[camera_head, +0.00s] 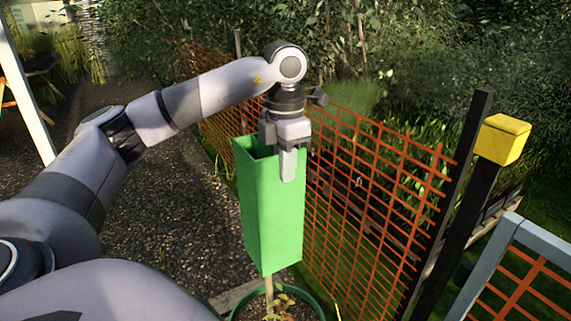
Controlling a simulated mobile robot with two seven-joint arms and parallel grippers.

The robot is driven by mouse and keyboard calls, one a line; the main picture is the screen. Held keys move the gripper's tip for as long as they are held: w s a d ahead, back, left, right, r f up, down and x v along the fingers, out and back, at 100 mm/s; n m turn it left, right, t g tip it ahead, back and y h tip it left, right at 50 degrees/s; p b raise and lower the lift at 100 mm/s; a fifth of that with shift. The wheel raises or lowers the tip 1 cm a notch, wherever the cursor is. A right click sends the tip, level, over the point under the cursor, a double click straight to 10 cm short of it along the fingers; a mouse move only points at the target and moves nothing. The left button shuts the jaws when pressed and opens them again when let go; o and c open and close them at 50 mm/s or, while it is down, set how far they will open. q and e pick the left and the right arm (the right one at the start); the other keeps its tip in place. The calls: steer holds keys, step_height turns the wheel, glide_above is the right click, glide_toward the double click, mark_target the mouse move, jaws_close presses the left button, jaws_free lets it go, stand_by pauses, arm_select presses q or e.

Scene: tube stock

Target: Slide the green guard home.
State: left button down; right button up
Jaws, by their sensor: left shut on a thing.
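The green guard (270,215) is a tall, open-topped square tube, standing nearly upright with a slight tilt. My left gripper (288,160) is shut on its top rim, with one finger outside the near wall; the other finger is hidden. A thin pale stake (268,288) shows below the guard's lower end. A small leafy plant (283,303) is beside the stake in a round green pot (319,303), which is cut off by the bottom edge. The guard's lower end is above the soil. Whether the stake runs up inside the guard is hidden. My right gripper is out of view.
An orange mesh fence (365,190) runs close behind and right of the guard. A black post with a yellow cap (503,138) and a grey-framed orange mesh panel (545,238) stand at the right. Gravel ground (170,215) lies open to the left.

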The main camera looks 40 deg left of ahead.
arm_select(q)
steer(key=shift+w, duration=0.1)
stand_by(0.6)
steer(key=shift+f, duration=0.1)
steer(key=shift+f+b, duration=0.35)
steer(key=shift+f, duration=0.5)
steer(key=b, duration=0.5)
glide_above(286, 230)
steer(key=shift+w+a+f, duration=0.1)
steer(key=shift+f, duration=3.65)
steer(key=shift+f+b, duration=2.3)
steer(key=shift+f, duration=1.4)
